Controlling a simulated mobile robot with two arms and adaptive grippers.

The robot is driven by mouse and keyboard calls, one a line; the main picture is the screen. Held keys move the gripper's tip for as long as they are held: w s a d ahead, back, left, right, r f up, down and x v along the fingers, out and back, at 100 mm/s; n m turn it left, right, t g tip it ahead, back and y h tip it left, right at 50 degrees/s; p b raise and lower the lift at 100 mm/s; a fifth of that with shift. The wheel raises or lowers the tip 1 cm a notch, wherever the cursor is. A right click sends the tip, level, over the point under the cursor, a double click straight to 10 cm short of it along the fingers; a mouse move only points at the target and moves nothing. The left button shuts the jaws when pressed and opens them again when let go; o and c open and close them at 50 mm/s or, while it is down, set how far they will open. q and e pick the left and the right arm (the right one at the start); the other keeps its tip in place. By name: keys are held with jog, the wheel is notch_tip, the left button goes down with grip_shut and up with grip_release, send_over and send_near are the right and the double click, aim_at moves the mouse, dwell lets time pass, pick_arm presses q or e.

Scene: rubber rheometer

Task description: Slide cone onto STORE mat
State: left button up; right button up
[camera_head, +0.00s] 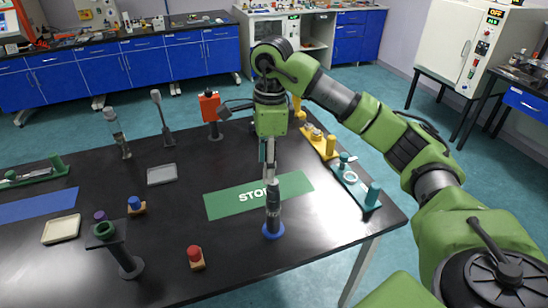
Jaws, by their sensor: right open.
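The green STORE mat (228,203) lies flat on the black table, with part of its lettering hidden by my right gripper. My right gripper (272,186) points down over the mat's front part and is open. Its fingers are narrow in this view, seen nearly edge-on. A dark upright piece on a round blue base (273,231), which may be the cone, stands just in front of the mat's front edge, directly below the fingers. Its upper part overlaps them, so I cannot tell whether they touch it. My left gripper is not in view.
A teal tray (356,187) and a yellow tray (320,143) lie to the right. A red-topped block (195,257) and a dark stand (123,255) are at the front left. A red box on a stand (210,107) is behind the mat. The table right of the blue base is clear.

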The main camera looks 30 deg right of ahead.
aim_at(274, 197)
jog(key=shift+s+d+r+h, duration=0.1)
jog(key=shift+d+r+h, duration=0.1)
jog(key=shift+d, duration=0.3)
jog(key=shift+s+d+r+h, duration=0.1)
jog(key=shift+d+r+h, duration=0.1)
jog(key=shift+d, duration=0.3)
jog(key=shift+a+f, duration=0.1)
jog(key=shift+f, duration=0.05)
jog(key=shift+f, duration=0.25)
notch_tip(274, 197, down, 13)
jog(key=shift+w+f+p, duration=0.1)
jog(key=shift+p, duration=0.95)
jog(key=c, duration=1.3)
